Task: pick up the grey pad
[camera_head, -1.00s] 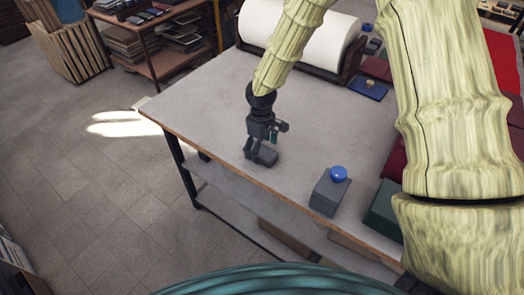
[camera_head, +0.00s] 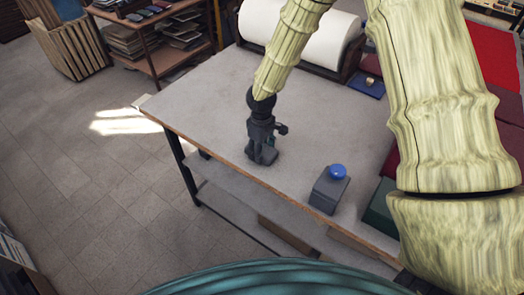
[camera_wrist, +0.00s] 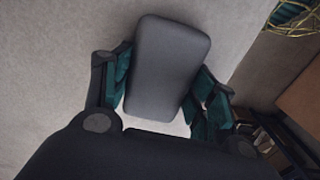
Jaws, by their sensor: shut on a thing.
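The grey pad (camera_wrist: 170,55) is a rounded rectangular block. In the wrist view it lies between the two teal-lined fingers of my gripper (camera_wrist: 160,98), which are shut on its sides. In the head view my gripper (camera_head: 262,156) is low at the near part of the table (camera_head: 215,110), with the pad (camera_head: 266,157) mostly hidden by the fingers. I cannot tell whether the pad touches the tabletop or is just above it.
A grey box with a blue ball-shaped top (camera_head: 330,188) stands right of my gripper. A large white roll (camera_head: 300,30) lies at the back. The table's left part is clear.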

